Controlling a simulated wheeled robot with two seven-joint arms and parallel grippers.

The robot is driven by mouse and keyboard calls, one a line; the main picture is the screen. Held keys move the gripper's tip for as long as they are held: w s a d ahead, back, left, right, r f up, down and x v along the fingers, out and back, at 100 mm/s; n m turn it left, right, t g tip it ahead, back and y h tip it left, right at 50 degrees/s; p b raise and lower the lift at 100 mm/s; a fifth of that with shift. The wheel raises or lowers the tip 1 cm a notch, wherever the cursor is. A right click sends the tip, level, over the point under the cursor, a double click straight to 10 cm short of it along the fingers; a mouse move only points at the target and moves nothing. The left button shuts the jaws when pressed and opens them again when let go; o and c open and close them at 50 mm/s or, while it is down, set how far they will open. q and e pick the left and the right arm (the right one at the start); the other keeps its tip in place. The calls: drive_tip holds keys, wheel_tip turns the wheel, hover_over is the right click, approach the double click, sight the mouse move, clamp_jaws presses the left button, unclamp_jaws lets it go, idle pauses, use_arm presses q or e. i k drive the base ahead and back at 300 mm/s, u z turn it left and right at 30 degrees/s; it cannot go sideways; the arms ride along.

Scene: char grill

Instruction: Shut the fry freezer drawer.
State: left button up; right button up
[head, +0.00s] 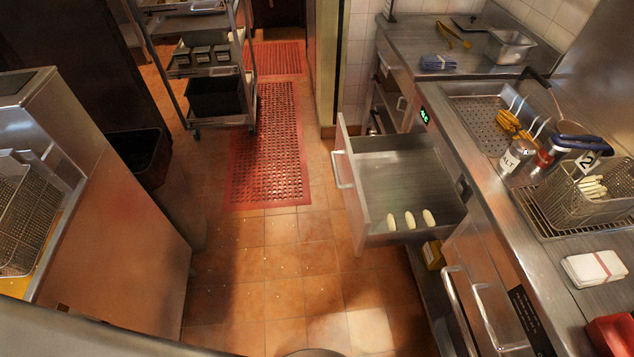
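The fry freezer drawer (388,185) stands pulled out from the right-hand counter into the aisle. It is a steel box with a front panel (350,188) facing left and a bar handle (340,170) on that panel. Several pale pieces, probably frozen food, lie on its floor near the near wall. The drawer's inner end meets the counter front. Neither of my grippers shows in the head view, and nothing is seen touching the drawer.
The tiled aisle floor (280,260) is clear, with red mats (268,140) farther back. A fryer unit (110,220) stands at left and a wheeled rack (205,70) at the back. The right counter carries a fry basket (585,195), a salt shaker (515,160) and a napkin stack (594,268).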

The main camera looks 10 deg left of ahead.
sight(378, 176)
drive_tip(key=i, duration=0.5)
drive_tip(key=u, duration=0.5)
drive_tip(key=k, duration=0.6)
drive_tip(key=u, duration=0.5)
drive_tip(key=i, duration=0.75)
drive_tip(key=z, duration=1)
drive_tip(key=i, duration=0.5)
drive_tip(key=z, duration=0.55)
